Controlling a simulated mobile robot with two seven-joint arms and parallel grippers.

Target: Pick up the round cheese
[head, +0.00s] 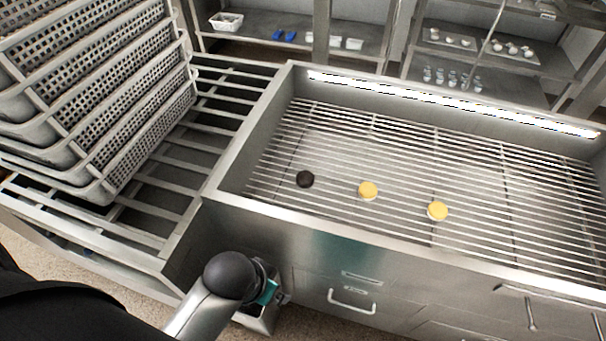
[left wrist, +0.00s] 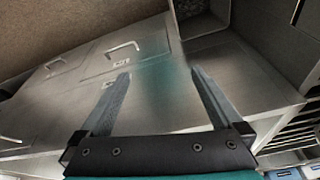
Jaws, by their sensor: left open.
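Two small round yellow pieces with pale sides, which look like round cheeses, lie on the wire grate in the head view: one near the middle (head: 368,189), the other further right (head: 437,210). A round black piece (head: 305,179) lies left of them. I cannot tell which one the task means. My left gripper (left wrist: 160,74) is open and empty in the left wrist view, its fingers apart in front of the drawer fronts. In the head view its arm is low, outside the counter's front and below the grate; its fingers are mostly hidden. My right gripper is not in view.
The metal counter's raised front rim (head: 300,222) stands between my left arm and the grate. Stacked perforated baskets (head: 100,110) stand on a slatted rack (head: 150,215) at left. Drawer handles (head: 351,303) stick out in front. The grate's right side is free.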

